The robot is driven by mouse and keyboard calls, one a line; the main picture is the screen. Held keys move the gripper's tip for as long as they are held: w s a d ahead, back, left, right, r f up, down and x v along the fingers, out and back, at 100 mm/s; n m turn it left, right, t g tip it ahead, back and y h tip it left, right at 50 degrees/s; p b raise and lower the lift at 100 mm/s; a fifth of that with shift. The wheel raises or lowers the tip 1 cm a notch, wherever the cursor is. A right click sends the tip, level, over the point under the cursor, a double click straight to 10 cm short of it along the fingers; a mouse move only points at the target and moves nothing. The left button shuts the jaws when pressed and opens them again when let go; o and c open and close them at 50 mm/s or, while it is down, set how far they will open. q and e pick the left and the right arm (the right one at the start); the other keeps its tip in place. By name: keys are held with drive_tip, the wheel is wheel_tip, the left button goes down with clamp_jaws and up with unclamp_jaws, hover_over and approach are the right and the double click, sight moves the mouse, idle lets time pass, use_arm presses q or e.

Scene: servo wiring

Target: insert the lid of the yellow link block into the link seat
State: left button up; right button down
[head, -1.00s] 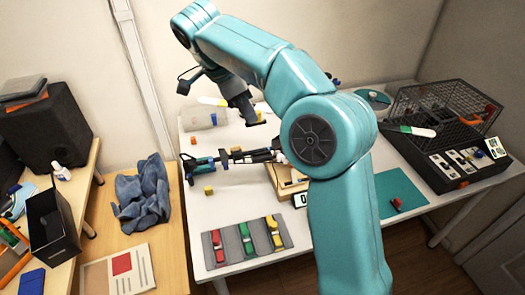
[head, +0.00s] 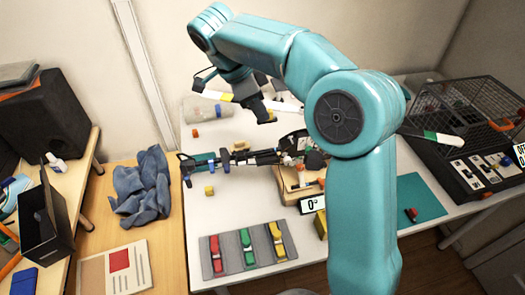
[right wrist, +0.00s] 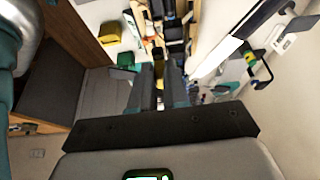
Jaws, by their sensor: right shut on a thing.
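My right gripper (head: 268,117) hangs above the back of the white table in the head view. In the right wrist view its two dark fingers (right wrist: 157,90) are shut on a small yellow piece (right wrist: 158,69), probably the lid; its shape is mostly hidden. A yellow link block (head: 276,240) lies in the grey tray (head: 205,262), beside green and red ones. A black and teal jointed leg (head: 240,158) lies across the table into a wooden fixture (head: 300,192), apart from my gripper. The link seat cannot be told clearly. My left gripper is not in view.
A black wire basket (head: 465,105) and a switch panel (head: 483,170) stand at the right. A teal mat (head: 420,198) lies right of my arm. A blue cloth (head: 141,187) lies on the wooden table at left.

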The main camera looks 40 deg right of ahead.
wheel_tip(320, 180, down, 9)
drive_tip(key=shift+f, duration=0.2)
drive_tip(key=shift+d+f, duration=0.1)
drive_tip(key=shift+f, duration=2.2)
drive_tip(key=shift+f, duration=0.25)
drive_tip(key=c, duration=1.1)
unclamp_jaws()
drive_tip(key=shift+r, duration=0.15)
drive_tip(key=shift+d, duration=0.1)
drive_tip(key=v, duration=1.2)
drive_tip(key=shift+r, duration=0.15)
